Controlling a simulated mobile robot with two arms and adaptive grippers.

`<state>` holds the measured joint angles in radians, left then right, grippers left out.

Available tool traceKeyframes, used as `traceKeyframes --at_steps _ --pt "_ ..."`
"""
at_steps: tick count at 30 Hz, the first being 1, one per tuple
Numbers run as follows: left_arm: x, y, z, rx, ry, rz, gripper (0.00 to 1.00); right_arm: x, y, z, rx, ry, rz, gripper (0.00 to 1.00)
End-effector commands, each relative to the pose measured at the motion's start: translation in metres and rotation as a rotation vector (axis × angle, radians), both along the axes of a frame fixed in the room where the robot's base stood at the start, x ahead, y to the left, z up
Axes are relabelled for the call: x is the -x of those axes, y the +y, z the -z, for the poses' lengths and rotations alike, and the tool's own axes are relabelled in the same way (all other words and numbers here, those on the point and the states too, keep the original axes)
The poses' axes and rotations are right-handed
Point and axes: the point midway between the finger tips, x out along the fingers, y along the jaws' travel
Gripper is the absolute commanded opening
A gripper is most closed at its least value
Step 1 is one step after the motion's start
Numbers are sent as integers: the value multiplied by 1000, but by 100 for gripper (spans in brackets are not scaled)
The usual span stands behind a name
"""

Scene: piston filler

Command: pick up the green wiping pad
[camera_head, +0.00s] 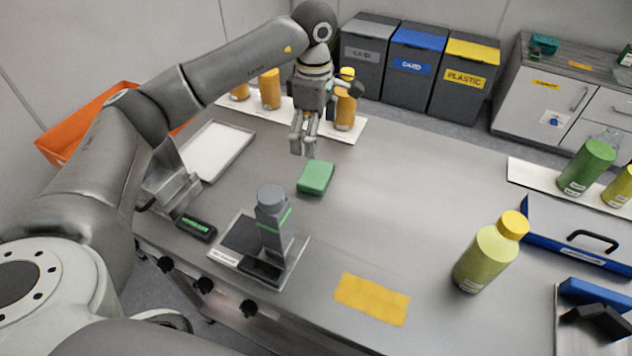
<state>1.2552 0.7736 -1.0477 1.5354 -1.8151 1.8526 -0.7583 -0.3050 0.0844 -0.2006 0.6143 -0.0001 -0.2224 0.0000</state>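The green wiping pad (316,178) lies flat on the grey metal table (410,200), a little behind the middle of the near half. My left gripper (303,147) hangs over the table just behind and left of the pad, with its fingers pointing down. The fingers look close to each other, and nothing shows between them. The fingertips appear near the pad's back left edge, but whether they touch it cannot be told. My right gripper is not in view.
A grey device (272,222) stands on a plate in front of the pad. A yellow cloth (372,298) and a yellow-green bottle (486,258) are nearer right. Orange bottles (270,88) stand behind my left gripper. A white tray (216,150) lies left. The table right of the pad is clear.

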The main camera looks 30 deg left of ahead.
Motion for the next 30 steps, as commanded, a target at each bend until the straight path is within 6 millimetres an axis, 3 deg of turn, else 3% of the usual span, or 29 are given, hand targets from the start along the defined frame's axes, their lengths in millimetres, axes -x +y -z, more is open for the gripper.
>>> traceKeyframes --at_steps 7,15,22,30 --pt "2 0 37 0 5 -1 100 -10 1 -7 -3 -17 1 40" --pt "3 -2 60 -1 3 1 100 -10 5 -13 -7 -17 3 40" --pt "7 -7 94 -1 5 -2 100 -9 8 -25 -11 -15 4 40" --pt "7 -7 106 -1 1 0 100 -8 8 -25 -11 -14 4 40"
